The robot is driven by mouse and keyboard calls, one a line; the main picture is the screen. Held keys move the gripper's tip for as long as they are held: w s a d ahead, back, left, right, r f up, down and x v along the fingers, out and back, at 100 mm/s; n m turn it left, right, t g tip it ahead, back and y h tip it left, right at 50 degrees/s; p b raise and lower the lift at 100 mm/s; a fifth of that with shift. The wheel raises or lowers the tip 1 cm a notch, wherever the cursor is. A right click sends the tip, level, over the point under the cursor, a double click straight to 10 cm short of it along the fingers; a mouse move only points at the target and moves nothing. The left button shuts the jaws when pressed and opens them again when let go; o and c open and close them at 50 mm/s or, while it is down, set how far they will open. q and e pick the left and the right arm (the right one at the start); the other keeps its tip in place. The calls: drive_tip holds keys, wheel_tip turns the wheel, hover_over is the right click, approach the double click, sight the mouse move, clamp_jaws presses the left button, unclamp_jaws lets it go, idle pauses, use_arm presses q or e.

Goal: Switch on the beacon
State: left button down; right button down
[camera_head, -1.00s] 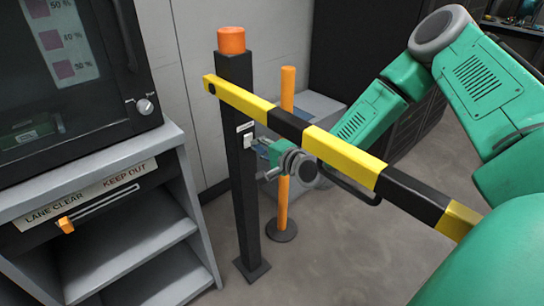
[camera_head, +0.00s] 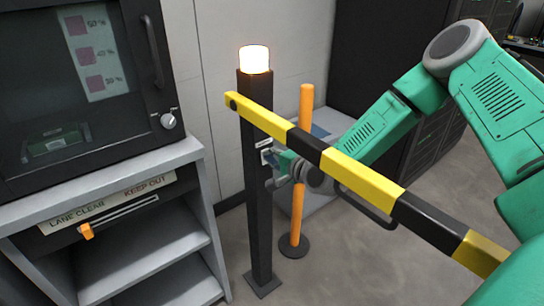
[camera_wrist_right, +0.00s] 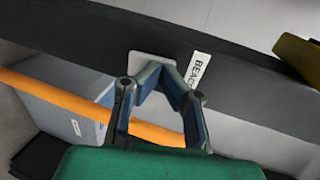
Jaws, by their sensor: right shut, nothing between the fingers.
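The beacon (camera_head: 255,59) tops a dark post (camera_head: 258,190) and glows bright white-orange. A pale switch plate (camera_head: 266,156) sits on the post's side below the barrier arm. In the right wrist view the plate (camera_wrist_right: 147,61) lies beside a white label (camera_wrist_right: 199,69) whose visible letters begin "BEAC". My right gripper (camera_head: 272,160) is at the switch plate. In the right wrist view its fingertips (camera_wrist_right: 156,66) come together over the plate, shut with nothing between them, and hide part of it. My left gripper is not in view.
A yellow-and-black barrier arm (camera_head: 360,179) crosses in front of my right arm. An orange pole (camera_head: 299,200) stands on a round base just right of the post. A grey cabinet (camera_head: 165,152) with a "LANE CLEAR / KEEP OUT" slider (camera_head: 87,231) stands left.

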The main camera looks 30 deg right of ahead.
drive_tip(key=v, duration=1.2)
drive_tip(key=shift+d, duration=0.15)
